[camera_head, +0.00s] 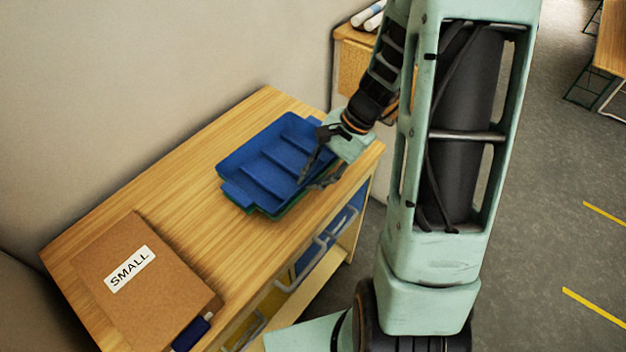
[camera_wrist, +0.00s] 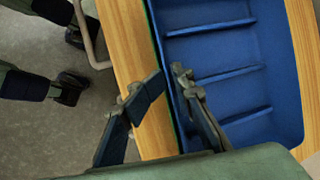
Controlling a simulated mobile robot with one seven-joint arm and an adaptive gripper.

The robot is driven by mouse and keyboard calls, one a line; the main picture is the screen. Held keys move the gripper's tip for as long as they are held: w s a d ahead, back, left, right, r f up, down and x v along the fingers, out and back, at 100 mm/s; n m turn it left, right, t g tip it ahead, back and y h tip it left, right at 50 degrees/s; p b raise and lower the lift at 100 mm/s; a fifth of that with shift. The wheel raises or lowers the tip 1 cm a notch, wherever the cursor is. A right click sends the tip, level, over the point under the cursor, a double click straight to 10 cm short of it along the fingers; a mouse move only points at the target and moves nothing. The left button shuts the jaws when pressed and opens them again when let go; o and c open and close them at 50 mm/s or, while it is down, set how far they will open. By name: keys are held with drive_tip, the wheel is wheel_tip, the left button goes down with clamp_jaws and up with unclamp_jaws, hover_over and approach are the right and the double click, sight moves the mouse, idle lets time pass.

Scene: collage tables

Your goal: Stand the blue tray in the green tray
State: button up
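My gripper (camera_head: 313,184) is at the blue tray's right side. In the wrist view my gripper (camera_wrist: 170,74) has one finger outside the side wall and one inside. Whether both fingers touch the wall is unclear.
A brown board labelled SMALL (camera_head: 140,275) lies at the table's near left, with a dark blue object (camera_head: 191,334) at its edge. The wooden table (camera_head: 175,185) is bare between board and trays. Drawers with handles are below. A wall runs behind.

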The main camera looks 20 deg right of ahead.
drive_tip(key=v, duration=1.3)
drive_tip(key=shift+a+p, duration=0.2)
drive_tip(key=shift+p, duration=0.1)
